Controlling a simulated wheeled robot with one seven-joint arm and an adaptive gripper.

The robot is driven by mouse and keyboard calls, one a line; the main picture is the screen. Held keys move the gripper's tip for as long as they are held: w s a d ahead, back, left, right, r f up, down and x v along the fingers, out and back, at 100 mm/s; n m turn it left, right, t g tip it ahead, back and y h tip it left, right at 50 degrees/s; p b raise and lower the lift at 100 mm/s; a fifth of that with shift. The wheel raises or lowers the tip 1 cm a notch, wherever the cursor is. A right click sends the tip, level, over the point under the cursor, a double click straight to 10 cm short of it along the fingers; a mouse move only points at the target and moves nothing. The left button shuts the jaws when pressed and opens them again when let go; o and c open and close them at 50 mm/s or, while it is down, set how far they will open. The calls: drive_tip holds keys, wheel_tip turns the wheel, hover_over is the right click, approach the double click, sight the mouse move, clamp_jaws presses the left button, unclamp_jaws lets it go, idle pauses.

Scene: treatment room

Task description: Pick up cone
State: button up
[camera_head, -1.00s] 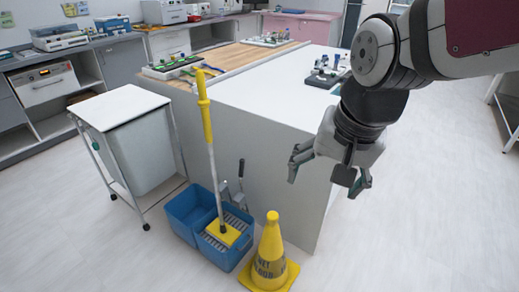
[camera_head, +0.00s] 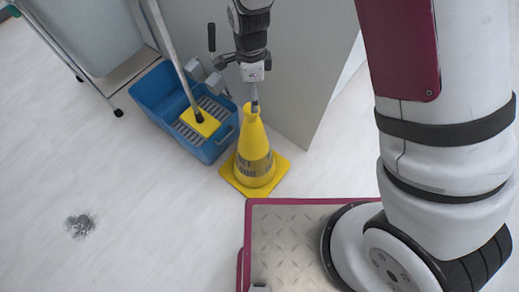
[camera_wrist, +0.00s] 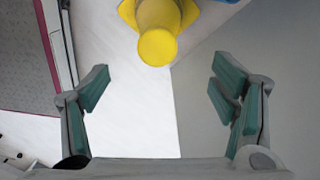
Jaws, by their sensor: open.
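The yellow cone (camera_head: 254,150) stands upright on its square base on the floor, with dark lettering on its side. In the wrist view its rounded top (camera_wrist: 158,47) shows at the upper middle, beyond the fingertips. My gripper (camera_head: 254,92) is just above and behind the cone's top in the head view, pointing down. In the wrist view my gripper (camera_wrist: 165,82) is open, its green-padded fingers wide apart with nothing between them. Part of the fingers is hidden in the head view, and I cannot tell the exact gap to the cone.
A blue mop bucket (camera_head: 150,92) with a yellow mop (camera_head: 206,123) stands close to the cone's left. The grey side of the counter (camera_head: 300,75) rises right behind the cone. A wheeled cart (camera_head: 95,40) is at upper left. Floor at lower left is clear apart from a grey patch (camera_head: 80,224).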

sight(252, 121)
drive_tip(key=shift+w+f, duration=0.1)
drive_tip(key=shift+f, duration=0.55)
wheel_tip(252, 121, down, 8)
drive_tip(key=b, duration=0.2)
drive_tip(key=shift+r+b, duration=0.2)
drive_tip(key=shift+b, duration=0.15)
drive_tip(key=shift+s+a+f+b, duration=0.15)
drive_tip(key=shift+f+b, duration=0.5)
drive_tip(key=shift+f, duration=0.8)
drive_tip(key=shift+s+a+f+b, duration=0.15)
drive_tip(key=shift+f+b, duration=0.45)
drive_tip(key=shift+f, duration=0.8)
drive_tip(key=shift+r, duration=0.1)
drive_tip(key=c, duration=1.2)
